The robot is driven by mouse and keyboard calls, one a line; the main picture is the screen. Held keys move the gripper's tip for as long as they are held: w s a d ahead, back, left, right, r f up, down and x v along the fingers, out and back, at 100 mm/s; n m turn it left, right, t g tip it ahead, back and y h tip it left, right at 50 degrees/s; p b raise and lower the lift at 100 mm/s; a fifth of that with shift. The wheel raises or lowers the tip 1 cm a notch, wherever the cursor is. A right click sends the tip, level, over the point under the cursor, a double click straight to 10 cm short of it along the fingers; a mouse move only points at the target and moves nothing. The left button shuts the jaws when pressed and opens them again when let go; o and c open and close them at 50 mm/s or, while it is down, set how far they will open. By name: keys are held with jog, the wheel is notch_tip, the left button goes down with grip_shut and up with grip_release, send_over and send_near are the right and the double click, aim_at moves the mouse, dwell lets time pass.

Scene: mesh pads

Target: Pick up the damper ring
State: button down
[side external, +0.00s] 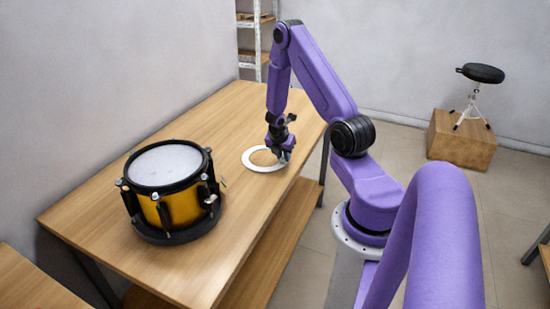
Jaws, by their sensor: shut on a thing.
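The damper ring (250,164) is a flat white ring near the right edge of the wooden table. It looks to lie on or just above the tabletop; I cannot tell which. My gripper (284,157) points down at the ring's right side and is shut on its rim. The fingertips are small here and partly hidden by the gripper body. A yellow drum (180,212) with black hoops and a white head stands upright to the left of the ring, apart from it.
The wooden table (225,120) is clear behind the ring and in front of it. A wall runs along the table's left side. A black stool (482,73) stands on a wooden box (460,140) at the right, away from the table. A shelf rack (257,40) stands behind.

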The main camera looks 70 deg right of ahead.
notch_tip(320, 180, up, 10)
dwell(0.8)
